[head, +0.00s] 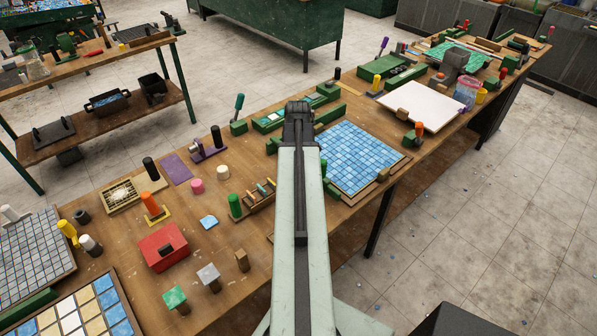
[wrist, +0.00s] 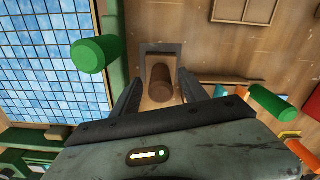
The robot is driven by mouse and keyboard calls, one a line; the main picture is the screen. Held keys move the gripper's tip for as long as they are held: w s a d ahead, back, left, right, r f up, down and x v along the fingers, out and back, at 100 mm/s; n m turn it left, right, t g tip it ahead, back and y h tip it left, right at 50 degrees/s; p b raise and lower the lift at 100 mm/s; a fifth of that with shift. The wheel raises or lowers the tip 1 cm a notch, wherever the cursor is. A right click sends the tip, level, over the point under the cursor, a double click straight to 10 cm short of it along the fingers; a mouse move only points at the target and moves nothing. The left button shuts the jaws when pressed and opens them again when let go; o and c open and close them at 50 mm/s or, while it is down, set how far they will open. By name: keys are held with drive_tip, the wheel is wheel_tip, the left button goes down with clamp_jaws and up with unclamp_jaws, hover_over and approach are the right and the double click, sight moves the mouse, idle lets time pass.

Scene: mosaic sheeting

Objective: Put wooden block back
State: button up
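My gripper (head: 298,110) reaches over the workbench, beside the near-left edge of the blue tile sheet. In the wrist view my gripper (wrist: 159,78) is open. A brown cylindrical wooden piece (wrist: 161,82) stands between its fingers, with a visible gap on each side. It seems to rise from a lighter wooden base, set inside a grey square-cornered frame (wrist: 160,47). I cannot tell whether this piece is the task's wooden block. My arm and gripper hide this spot in the head view. A small wooden block (head: 242,260) stands on the bench's near left part.
The blue tile sheet (head: 360,155) lies right of my arm; it fills the wrist view's left side (wrist: 40,50). A green handle (wrist: 90,55) stands close left of my fingers. A green-handled tool (head: 235,205) and a red box (head: 163,246) stand left of my arm.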

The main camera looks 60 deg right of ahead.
drive_tip(key=r+p, duration=0.8)
drive_tip(key=shift+s+d+r, duration=0.1)
drive_tip(key=shift+s, duration=0.15)
drive_tip(key=shift+f, duration=0.2)
drive_tip(key=shift+w, duration=0.2)
drive_tip(key=w+a, duration=1.2)
drive_tip(key=a, duration=0.1)
drive_tip(key=w+a, duration=0.3)
drive_tip(key=a, duration=0.9)
drive_tip(key=w+a, duration=0.3)
drive_tip(key=a, duration=0.9)
drive_tip(key=w+a, duration=0.3)
drive_tip(key=a, duration=1)
drive_tip(key=shift+w+n, duration=0.3)
drive_tip(key=shift+w, duration=0.05)
